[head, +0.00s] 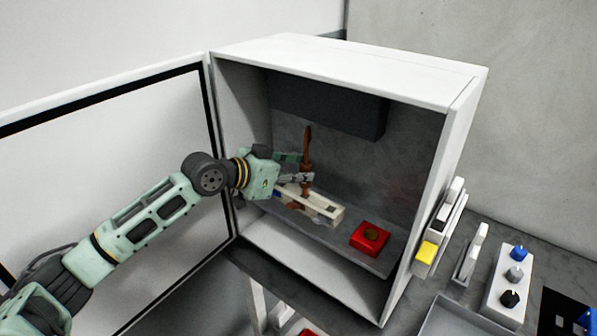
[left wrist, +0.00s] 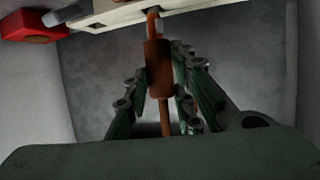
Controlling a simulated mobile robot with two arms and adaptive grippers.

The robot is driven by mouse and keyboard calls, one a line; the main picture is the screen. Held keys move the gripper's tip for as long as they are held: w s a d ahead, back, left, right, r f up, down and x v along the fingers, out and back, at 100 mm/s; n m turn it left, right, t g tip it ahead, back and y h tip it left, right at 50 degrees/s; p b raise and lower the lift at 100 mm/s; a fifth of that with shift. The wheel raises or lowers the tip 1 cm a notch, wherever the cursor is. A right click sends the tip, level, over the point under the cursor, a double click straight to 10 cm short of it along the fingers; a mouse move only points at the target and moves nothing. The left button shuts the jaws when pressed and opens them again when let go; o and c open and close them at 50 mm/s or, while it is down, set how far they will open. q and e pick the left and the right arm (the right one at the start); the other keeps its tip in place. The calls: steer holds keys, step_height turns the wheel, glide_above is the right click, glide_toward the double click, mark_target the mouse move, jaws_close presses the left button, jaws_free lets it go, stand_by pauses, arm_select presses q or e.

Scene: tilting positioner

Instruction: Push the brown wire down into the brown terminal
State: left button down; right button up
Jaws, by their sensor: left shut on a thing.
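The brown wire (head: 307,140) stands roughly upright inside the open cabinet, with a thicker brown sleeve that shows in the left wrist view (left wrist: 158,70). My left gripper (head: 302,170) is shut on this sleeve, with one finger on each side. The wire's lower end reaches the cream terminal block (head: 325,208); in the left wrist view its tip meets the block's edge (left wrist: 110,18). I cannot tell whether the tip is inside an opening. A brown patch on the block near the wire may be the brown terminal, partly hidden by my gripper. My right gripper is not in view.
A red box (head: 370,238) with a round brownish top sits right of the block on the cabinet floor. The cabinet's side walls (head: 240,130) and a dark box (head: 330,105) above limit the room. The open door (head: 110,170) stands left, beside my arm.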

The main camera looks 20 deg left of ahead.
mark_target(299, 199)
arm_select(q)
steer(key=shift+f+b, duration=0.85)
steer(key=shift+f, duration=0.7)
steer(key=c, duration=1.4)
jaws_free()
steer(key=v, duration=1.2)
